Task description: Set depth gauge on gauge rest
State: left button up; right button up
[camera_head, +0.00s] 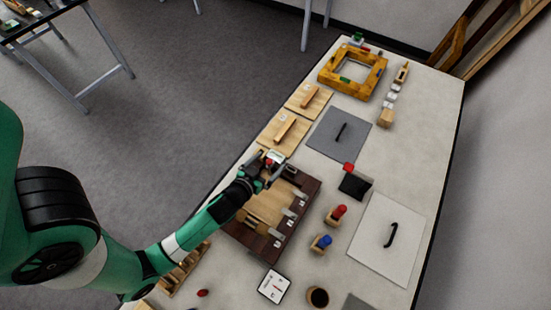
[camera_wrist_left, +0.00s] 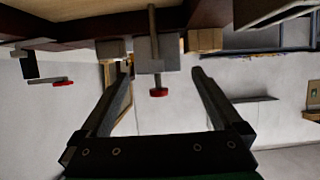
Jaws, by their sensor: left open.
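My left gripper (camera_head: 267,168) is open at the far left corner of a dark-framed wooden board (camera_head: 306,183). In the left wrist view, its fingers (camera_wrist_left: 161,73) stand apart on either side of a grey block (camera_wrist_left: 170,54) with a thin rod and a red knob. This looks like the depth gauge, but I cannot be sure. The fingers do not visibly touch it. Its light block and red part show at the fingertips in the head view (camera_head: 276,155). I cannot tell for certain which thing is the gauge rest. My right gripper is not in view.
Wooden blocks with a red handle (camera_head: 338,212) and a blue handle (camera_head: 322,241) stand right of the board. A white panel (camera_head: 380,255) and grey panel (camera_head: 326,143) with black handles lie nearby. A yellow square frame (camera_head: 375,66) lies at the back.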

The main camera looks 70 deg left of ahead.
aim_at(277, 154)
pick_arm(q)
jog(key=x, duration=0.5)
jog(key=shift+w+r, duration=0.15)
jog(key=shift+w, duration=0.05)
jog(key=shift+c, duration=0.2)
jog(key=c, duration=1.5)
jog(key=shift+r, duration=0.4)
notch_tip(277, 154, up, 2)
jog(key=shift+r+p, duration=0.2)
jog(key=shift+p, duration=0.45)
jog(key=s+r+p, duration=0.1)
jog(key=s+r, duration=0.2)
jog(key=s, duration=0.1)
jog(key=s+a+r+p, duration=0.1)
jog(key=s+r, duration=0.2)
jog(key=s, duration=0.2)
jog(key=s+a+r+p, duration=0.1)
jog(key=s+r, duration=0.2)
jog(key=s, duration=0.2)
jog(key=shift+a+r, duration=0.2)
jog(key=shift+r, duration=0.2)
